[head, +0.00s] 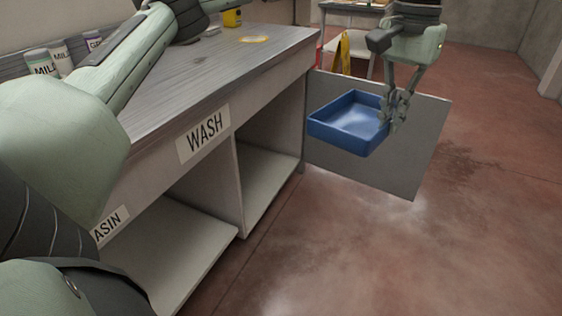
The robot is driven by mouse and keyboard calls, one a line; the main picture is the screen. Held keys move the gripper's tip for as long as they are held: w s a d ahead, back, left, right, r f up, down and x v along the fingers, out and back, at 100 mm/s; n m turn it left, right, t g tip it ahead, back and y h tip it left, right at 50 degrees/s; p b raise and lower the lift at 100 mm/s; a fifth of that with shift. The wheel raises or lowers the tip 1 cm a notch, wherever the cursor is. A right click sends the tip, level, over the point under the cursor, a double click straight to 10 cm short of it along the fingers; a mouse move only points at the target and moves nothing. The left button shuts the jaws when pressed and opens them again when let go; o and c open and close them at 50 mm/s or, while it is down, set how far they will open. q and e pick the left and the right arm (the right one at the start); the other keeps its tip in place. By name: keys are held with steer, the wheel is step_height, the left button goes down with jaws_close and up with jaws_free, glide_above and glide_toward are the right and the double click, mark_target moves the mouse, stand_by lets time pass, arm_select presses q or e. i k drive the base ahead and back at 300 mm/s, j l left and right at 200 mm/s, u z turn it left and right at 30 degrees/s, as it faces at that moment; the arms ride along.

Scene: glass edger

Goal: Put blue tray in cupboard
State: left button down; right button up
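The blue tray (333,128) is a shallow open box, held level in the air in front of the open grey cupboard door (425,150). My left gripper (391,118) points down and is shut on the tray's right rim. Its fingers hide a small part of that rim. The cupboard (235,105) is under a grey worktop and has two open compartments. The right compartment (262,185), by the WASH sign (203,134), looks empty where it shows. The tray is outside it, to the right. My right gripper is out of view.
The left compartment (165,240) has a partly hidden sign reading "ASIN" (110,226). Bottles (62,58) and a yellow container (232,18) stand on the worktop. A yellow floor sign (342,55) stands behind the door. The red floor in front is clear.

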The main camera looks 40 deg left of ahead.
mark_target(247, 192)
steer(key=i+l+z, duration=0.15)
steer(key=i+z, duration=0.2)
steer(key=i, duration=0.95)
steer(key=i+l+u, duration=0.1)
steer(key=i+u, duration=0.35)
steer(key=i+l+u, duration=0.3)
steer(key=i+u, duration=0.15)
steer(key=i+l+u, duration=0.2)
steer(key=u, duration=0.3)
steer(key=i+l+u, duration=0.2)
steer(key=u, duration=0.3)
steer(key=l+u, duration=0.5)
steer(key=i+l+u, duration=0.15)
steer(key=l+u, duration=0.15)
steer(key=u, duration=0.2)
